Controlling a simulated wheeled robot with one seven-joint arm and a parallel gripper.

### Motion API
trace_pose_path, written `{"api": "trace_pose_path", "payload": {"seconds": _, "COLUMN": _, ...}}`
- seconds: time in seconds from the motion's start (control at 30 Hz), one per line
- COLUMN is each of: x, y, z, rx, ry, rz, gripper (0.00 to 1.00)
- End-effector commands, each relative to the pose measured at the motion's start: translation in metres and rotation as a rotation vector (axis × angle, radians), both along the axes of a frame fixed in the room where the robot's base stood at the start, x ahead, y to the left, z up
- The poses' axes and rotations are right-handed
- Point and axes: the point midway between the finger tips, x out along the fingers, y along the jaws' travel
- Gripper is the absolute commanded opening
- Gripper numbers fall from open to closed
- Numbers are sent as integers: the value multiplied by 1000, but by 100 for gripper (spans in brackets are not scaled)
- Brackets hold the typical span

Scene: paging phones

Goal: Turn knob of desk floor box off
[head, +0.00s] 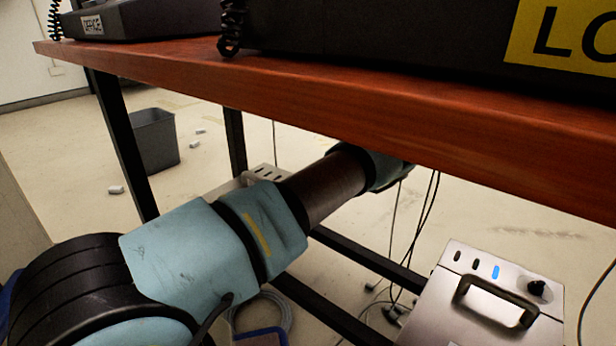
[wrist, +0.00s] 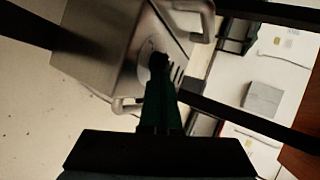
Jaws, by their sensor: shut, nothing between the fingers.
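A metal floor box (head: 475,305) stands under the desk at the lower right of the head view. Its top has a black knob (head: 539,288), a blue-lit indicator beside dark slots, and a black handle. In the wrist view a metal box (wrist: 95,60) fills the upper left, tilted in the picture, with a dark knob (wrist: 157,61) and dark slots. My gripper (wrist: 158,80) is shut, its fingertips right at this knob and partly covering it. Contact cannot be told. The gripper is hidden behind the desk in the head view; my arm reaches beneath the desktop.
The red-brown desktop (head: 330,100) runs above my arm, with dark phones on it. Black desk legs and low rails cross the space below. Another pale box (head: 262,176) shows partly behind my arm. Cables hang near the floor box. A grey bin (head: 155,140) stands at the left.

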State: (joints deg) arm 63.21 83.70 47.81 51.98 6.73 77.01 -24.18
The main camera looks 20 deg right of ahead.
Motion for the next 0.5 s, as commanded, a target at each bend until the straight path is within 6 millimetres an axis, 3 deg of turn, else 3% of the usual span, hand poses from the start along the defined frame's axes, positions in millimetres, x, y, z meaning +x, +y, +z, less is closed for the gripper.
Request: {"api": "trace_pose_path", "payload": {"seconds": 0.5, "x": -6, "y": 11, "z": 1, "rx": 6, "ry": 3, "rz": 6, "gripper": 0}}
